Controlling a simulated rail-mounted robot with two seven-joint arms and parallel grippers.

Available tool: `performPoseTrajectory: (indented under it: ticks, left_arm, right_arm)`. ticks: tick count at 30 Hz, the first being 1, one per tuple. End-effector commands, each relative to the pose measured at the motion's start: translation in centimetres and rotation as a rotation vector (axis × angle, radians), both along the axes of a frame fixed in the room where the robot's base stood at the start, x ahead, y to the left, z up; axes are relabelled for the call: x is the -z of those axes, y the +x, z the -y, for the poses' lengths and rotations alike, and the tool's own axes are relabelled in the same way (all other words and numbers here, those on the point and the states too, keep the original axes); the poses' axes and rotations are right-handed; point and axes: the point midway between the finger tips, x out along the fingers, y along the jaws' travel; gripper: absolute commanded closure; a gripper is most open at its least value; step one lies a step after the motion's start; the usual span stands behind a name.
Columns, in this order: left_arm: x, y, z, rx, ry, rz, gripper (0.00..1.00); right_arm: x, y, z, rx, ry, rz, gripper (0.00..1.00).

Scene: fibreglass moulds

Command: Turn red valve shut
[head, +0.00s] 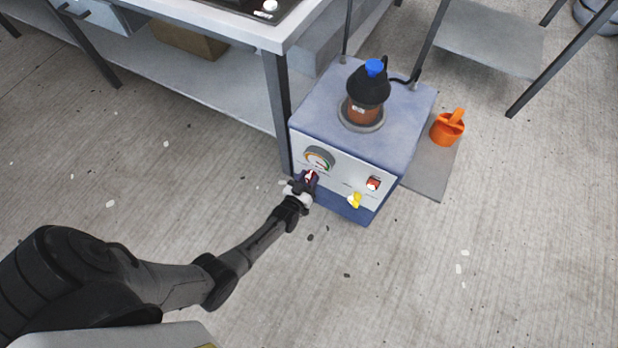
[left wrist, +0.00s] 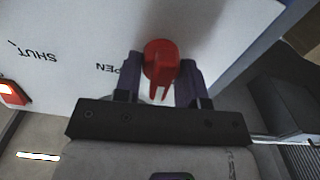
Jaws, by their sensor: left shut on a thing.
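The red valve (left wrist: 161,62) is on the white front panel of a blue box-shaped unit (head: 408,125). In the left wrist view its handle points down the picture, between my two fingers. My left gripper (head: 307,182) is shut on the red valve, and the fingers hide most of it in the head view. The wrist view shows the gripper (left wrist: 162,84) with one dark finger on each side of the handle. The panel lettering appears upside down; "SHUT" reads at the left and "PEN" beside the valve, its first letter hidden. My right gripper is not in view.
The panel also has a gauge (head: 319,157), a red switch (head: 373,183) and a yellow knob (head: 355,200). A dark bottle with a blue cap (head: 374,67) stands on top. An orange jug (head: 447,128) stands at right. A bench leg (head: 277,105) is close at left. The front floor is clear.

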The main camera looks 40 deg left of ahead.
Motion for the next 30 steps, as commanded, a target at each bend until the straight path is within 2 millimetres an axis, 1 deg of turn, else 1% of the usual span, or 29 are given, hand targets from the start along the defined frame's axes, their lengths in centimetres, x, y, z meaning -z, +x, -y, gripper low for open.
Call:
performPoseTrajectory:
  ticks: [9, 15, 22, 30]
  left_arm:
    - [0.14, -0.09, -0.17, 0.0, -0.285, 0.065, 0.86]
    - [0.21, -0.12, -0.24, 0.0, -0.438, 0.101, 0.86]
    - [0.27, -0.13, -0.29, 0.0, -0.568, 0.132, 0.86]
    - [0.27, -0.14, -0.33, 0.0, -0.648, 0.15, 0.86]
  right_arm:
    - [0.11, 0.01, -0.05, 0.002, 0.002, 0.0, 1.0]
    - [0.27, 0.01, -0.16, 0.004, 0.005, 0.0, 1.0]
    - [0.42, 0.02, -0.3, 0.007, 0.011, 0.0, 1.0]
    - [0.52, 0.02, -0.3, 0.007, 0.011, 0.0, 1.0]
